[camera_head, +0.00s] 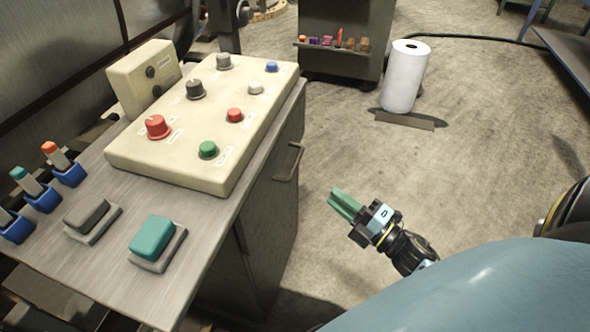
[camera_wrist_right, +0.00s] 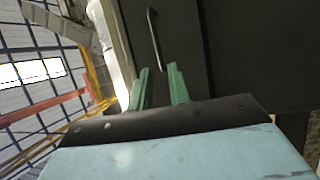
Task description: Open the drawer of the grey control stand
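The grey control stand (camera_head: 190,245) fills the left of the head view, with a cream button panel on top. Its dark drawer front (camera_head: 262,180) faces right and looks flush with the stand. A metal bar handle (camera_head: 290,160) sits on it; the handle (camera_wrist_right: 154,40) also shows in the right wrist view, ahead of the fingertips. My right gripper (camera_head: 335,200) is to the right of the handle and nearer the camera, apart from it. In the wrist view its green fingers (camera_wrist_right: 158,78) are spread with nothing between them. My left gripper is not in view.
Knobs and buttons cover the cream panel (camera_head: 140,150), beside blue-based levers (camera_head: 42,195) and a teal pedal-like switch (camera_head: 153,237). A white roll (camera_head: 405,76) stands on the floor behind. The floor (camera_head: 490,150) right of the stand is mostly clear.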

